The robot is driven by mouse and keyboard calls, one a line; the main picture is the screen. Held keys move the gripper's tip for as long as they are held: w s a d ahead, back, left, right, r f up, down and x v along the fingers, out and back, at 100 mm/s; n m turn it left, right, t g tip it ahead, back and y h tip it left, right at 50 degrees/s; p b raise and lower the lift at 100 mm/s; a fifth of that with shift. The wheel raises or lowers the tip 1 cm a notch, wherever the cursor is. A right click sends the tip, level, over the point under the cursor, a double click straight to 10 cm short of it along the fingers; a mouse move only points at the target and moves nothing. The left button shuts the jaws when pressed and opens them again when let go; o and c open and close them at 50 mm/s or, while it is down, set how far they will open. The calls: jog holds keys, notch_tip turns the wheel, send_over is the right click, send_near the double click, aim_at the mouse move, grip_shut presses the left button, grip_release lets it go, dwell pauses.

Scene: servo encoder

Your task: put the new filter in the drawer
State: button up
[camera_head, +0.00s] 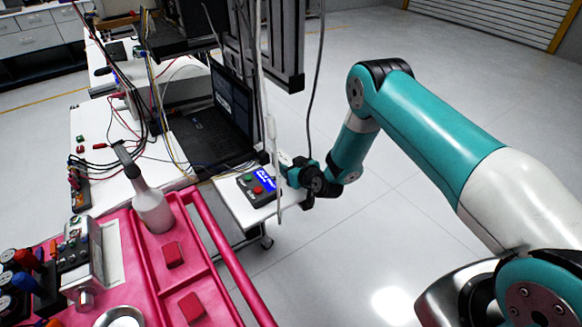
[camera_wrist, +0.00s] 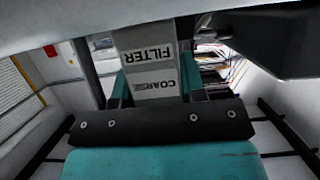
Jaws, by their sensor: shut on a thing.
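A grey block-shaped filter (camera_wrist: 150,88) shows in the wrist view, with "COARSE" and "FILTER" printed upside down on it. My gripper (camera_wrist: 154,75) is shut on it, with one teal finger on each side. In the head view my gripper (camera_head: 290,170) is beside the right edge of a small white table, close to a dark control box. I cannot make out the filter in the head view. No open drawer is plain to see; closed drawer fronts (camera_head: 28,40) show on a far cabinet, and I cannot tell whether the task's drawer is among them.
The control box (camera_head: 257,187) with a lit blue screen sits on the small table (camera_head: 232,212). A hanging cable (camera_head: 272,130) passes close to my gripper. A laptop (camera_head: 225,115), a pink cart (camera_head: 225,250) and a spray bottle (camera_head: 150,205) stand left. Floor is clear at right.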

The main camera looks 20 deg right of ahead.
jog(key=shift+f, duration=0.1)
jog(key=shift+f+b, duration=0.15)
jog(key=shift+b, duration=0.15)
jog(key=o, duration=1.1)
jog(key=shift+r, duration=0.2)
